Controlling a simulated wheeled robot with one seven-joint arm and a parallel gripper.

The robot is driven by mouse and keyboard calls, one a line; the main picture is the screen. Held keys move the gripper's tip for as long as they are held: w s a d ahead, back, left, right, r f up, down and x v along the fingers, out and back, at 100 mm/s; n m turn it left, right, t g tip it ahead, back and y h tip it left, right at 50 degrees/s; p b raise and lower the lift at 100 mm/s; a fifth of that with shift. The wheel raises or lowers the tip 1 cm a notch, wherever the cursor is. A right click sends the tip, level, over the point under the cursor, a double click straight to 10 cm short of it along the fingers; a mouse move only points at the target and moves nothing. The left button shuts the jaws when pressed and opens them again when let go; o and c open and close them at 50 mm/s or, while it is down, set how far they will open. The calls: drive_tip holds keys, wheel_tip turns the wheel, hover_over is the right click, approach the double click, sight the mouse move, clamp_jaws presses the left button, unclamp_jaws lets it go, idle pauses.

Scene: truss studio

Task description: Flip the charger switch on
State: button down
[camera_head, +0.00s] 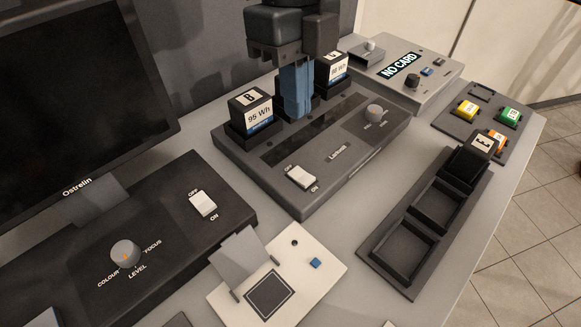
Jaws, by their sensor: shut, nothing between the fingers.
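I cannot tell for sure which end is pressed. My gripper (295,112) points down over the back of the charger, between the batteries. Its blue fingers are shut and empty, behind the switch and apart from it. The near battery (253,108) reads B, 95 Wh; my gripper partly hides the far battery (333,68).
A monitor base (70,262) at left has its own white switch (203,203) and a knob. The charger's knob (374,112) is at its right. A tray (411,276) with one battery, a card reader (440,72) and a white device (323,257) surround the charger.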

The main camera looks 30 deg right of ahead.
sight(307, 180)
drive_tip(key=shift+w+d+h, duration=0.3)
drive_tip(key=shift+d+h, duration=0.1)
drive_tip(key=shift+d, duration=0.15)
drive_tip(key=f, duration=0.4)
drive_tip(key=s+f+p, duration=0.1)
drive_tip(key=f, duration=0.4)
drive_tip(key=f+p, duration=0.1)
drive_tip(key=f, duration=0.4)
drive_tip(key=shift+s+d, duration=0.15)
drive_tip(key=shift+s, duration=0.2)
